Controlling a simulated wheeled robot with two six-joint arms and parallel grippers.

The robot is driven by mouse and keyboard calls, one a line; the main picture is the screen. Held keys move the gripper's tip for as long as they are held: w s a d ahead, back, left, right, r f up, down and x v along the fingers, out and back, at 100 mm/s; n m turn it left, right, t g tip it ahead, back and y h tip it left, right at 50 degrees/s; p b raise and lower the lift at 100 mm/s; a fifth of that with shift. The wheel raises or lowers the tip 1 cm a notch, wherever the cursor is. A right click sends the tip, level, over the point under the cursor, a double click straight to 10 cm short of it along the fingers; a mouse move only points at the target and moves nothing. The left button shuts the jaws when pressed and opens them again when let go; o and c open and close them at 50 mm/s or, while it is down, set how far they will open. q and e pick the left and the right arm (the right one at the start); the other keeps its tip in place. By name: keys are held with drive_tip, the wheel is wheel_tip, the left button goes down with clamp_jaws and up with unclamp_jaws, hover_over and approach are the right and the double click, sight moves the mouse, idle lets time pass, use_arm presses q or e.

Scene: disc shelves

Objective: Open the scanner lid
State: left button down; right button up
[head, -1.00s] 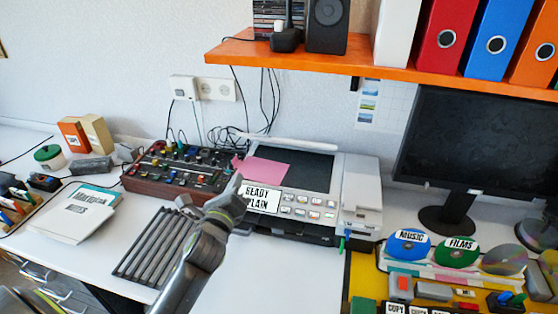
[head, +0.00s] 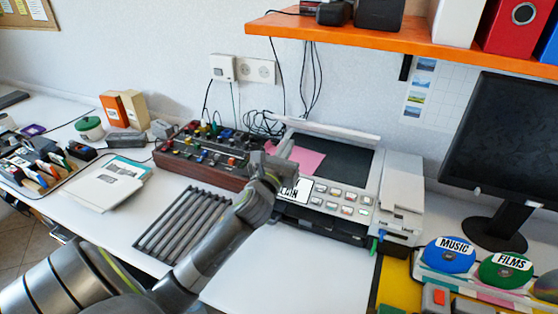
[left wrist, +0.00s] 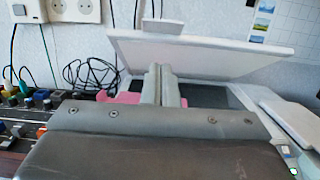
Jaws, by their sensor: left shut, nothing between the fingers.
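The scanner (head: 330,215) is a grey-white machine with a dark glass (head: 345,162) and a pink sheet (head: 308,161) on it. Its white lid (head: 330,131) stands raised along the back edge, seen nearly edge-on in the head view. In the left wrist view the lid (left wrist: 205,55) is a broad pale panel tilted up off the glass. My left gripper (head: 285,150) is shut and empty over the scanner's left side. Its fingers (left wrist: 160,72) overlap the lid's lower part in the left wrist view; I cannot tell whether they touch it. My right gripper is not in view.
A button mixer (head: 200,150) stands left of the scanner, with a ridged grey rack (head: 180,225) in front. A white device (head: 402,195) adjoins the scanner's right side. An orange shelf (head: 400,38) hangs above.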

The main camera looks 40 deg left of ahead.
sight(298, 120)
use_arm(q)
drive_tip(key=shift+w+a+r+p, duration=0.25)
drive_tip(key=shift+w+r+p, duration=0.05)
drive_tip(key=shift+w+r, duration=0.6)
drive_tip(key=shift+w+a+r+p, duration=0.2)
drive_tip(key=shift+w+r+p, duration=0.1)
drive_tip(key=shift+w+r, duration=0.55)
